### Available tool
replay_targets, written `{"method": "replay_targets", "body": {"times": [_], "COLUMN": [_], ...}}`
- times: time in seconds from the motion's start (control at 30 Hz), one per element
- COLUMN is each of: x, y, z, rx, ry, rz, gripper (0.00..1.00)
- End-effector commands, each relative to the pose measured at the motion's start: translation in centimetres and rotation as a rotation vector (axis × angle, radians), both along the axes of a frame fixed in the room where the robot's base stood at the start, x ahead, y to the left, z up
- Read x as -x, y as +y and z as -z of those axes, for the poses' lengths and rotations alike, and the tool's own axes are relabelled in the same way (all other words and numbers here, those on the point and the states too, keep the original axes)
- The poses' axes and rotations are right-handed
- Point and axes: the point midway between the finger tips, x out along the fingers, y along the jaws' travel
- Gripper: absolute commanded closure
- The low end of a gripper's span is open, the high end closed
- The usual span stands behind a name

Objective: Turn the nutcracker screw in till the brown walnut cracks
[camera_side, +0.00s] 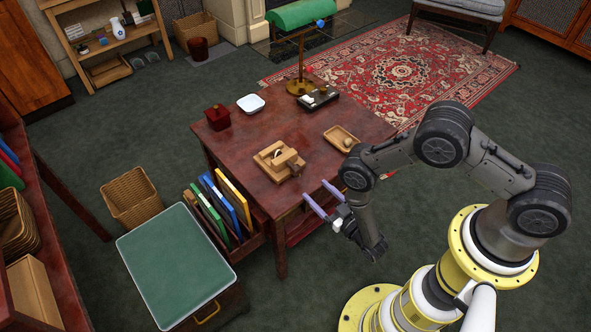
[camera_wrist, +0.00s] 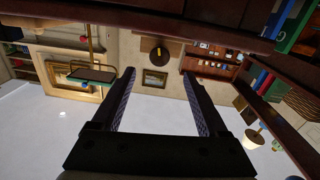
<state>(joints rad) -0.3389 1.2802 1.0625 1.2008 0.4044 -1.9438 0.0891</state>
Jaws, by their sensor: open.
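The wooden nutcracker (camera_side: 270,163) appears to be the light wooden block piece near the front edge of the dark red table (camera_side: 240,150). A small pale thing shows at its middle; I cannot tell whether it is the walnut, and the screw is too small to make out. My gripper (camera_side: 314,188) is open and empty, just off the table's front edge, apart from the nutcracker and to its lower right. In the wrist view my two dark fingers (camera_wrist: 158,72) stand wide apart with nothing between them; the nutcracker is not seen there.
A wooden tray (camera_side: 330,134) with a small pale item lies right of the nutcracker. A red box (camera_side: 217,117), a white dish (camera_side: 250,104) and a green-shaded lamp (camera_side: 302,14) stand farther back. Upright books (camera_side: 231,200) stand left of the table's front; a green-topped chest (camera_side: 175,262) is nearby.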

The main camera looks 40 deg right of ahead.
Motion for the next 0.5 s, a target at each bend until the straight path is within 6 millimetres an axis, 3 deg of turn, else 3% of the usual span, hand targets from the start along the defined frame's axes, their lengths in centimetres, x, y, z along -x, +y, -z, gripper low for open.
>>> {"method": "replay_targets", "body": {"times": [0.3,0.5], "x": [-6.4,-9.5], "y": [-0.3,-0.4], "z": [-0.1,0.0], "rx": [0.000,0.000], "ry": [-0.004,-0.001], "rz": [0.003,0.001], "gripper": [0.23,0.23]}}
